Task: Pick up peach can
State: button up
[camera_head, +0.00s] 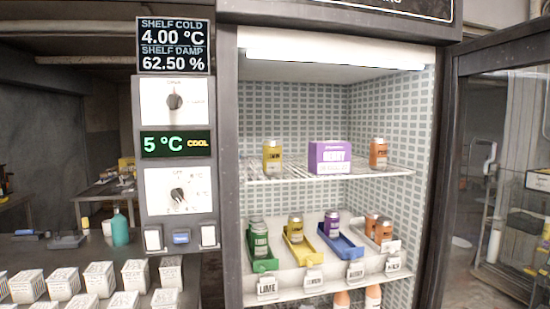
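An orange can (378,153) stands upright at the right of the upper wire shelf in the open cooler; its label is too small to read surely. More orange cans (383,231) stand in the rightmost lane of the lower shelf, behind a tag (392,264) that seems to read PEACH. My gripper is not in view.
The upper shelf also holds a yellow can (272,156) and a purple box (330,157). Green (262,256), yellow (300,250) and blue (340,240) lanes hold cans below. A glass door (500,150) stands open at right. White patterned boxes (62,282) fill the left counter.

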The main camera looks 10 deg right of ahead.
aim_at(377, 159)
jog(key=z, duration=0.35)
jog(key=i+j+z, duration=0.5)
jog(key=j+z, duration=0.2)
